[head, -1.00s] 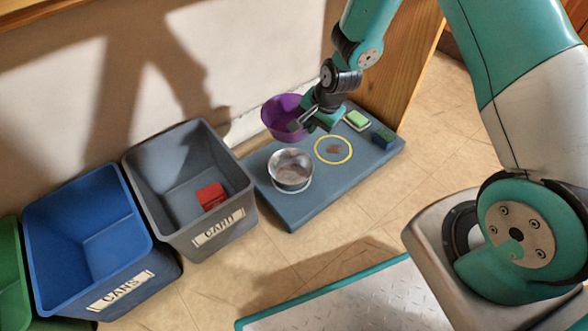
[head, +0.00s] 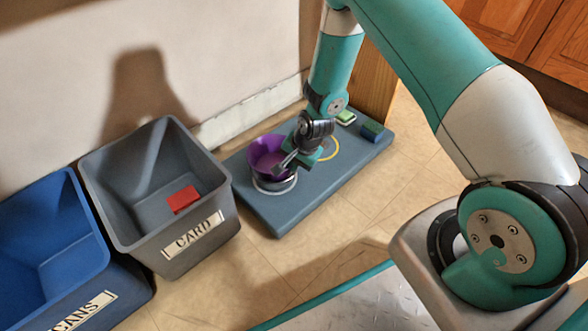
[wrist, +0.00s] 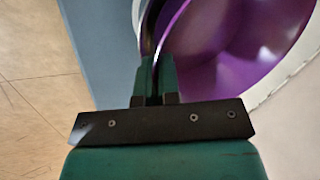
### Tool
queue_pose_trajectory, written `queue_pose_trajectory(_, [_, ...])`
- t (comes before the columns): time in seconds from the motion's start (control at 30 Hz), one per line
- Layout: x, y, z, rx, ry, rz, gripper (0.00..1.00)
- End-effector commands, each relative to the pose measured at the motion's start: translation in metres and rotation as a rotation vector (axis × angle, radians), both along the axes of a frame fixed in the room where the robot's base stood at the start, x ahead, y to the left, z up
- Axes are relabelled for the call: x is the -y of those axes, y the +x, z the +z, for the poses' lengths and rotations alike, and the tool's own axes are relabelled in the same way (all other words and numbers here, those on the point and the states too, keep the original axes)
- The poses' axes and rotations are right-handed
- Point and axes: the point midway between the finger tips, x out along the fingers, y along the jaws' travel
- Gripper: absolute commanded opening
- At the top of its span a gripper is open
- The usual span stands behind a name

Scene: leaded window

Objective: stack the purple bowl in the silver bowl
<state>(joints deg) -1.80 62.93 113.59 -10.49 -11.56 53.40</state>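The purple bowl (head: 264,152) is directly over the silver bowl (head: 275,186) on the blue-grey board, with its lower part at or inside the silver bowl's opening. I cannot tell whether it rests there. Only the silver bowl's lower front shows. My gripper (head: 284,165) is at the purple bowl's right side. In the wrist view my gripper (wrist: 155,80) is closed on the rim of the purple bowl (wrist: 225,40), whose inside looks empty.
The blue-grey board (head: 290,215) also holds a yellow ring (head: 333,154), a green-topped block (head: 345,117) and a blue sponge-like block (head: 372,131). The grey CARD bin (head: 130,230) with a red block (head: 183,199) stands left, beside the blue CANS bin (head: 110,275).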

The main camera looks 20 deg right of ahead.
Motion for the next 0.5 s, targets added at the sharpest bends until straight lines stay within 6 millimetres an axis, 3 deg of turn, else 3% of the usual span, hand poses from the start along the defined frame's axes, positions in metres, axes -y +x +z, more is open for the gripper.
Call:
queue_pose_trajectory(0.03, [-0.0001,0.0006,-0.0083,0.002,0.0,0.0,0.0])
queue_pose_trajectory(0.5, [0.0,0.0005,-0.0125,0.002,0.0,0.0,0.0])
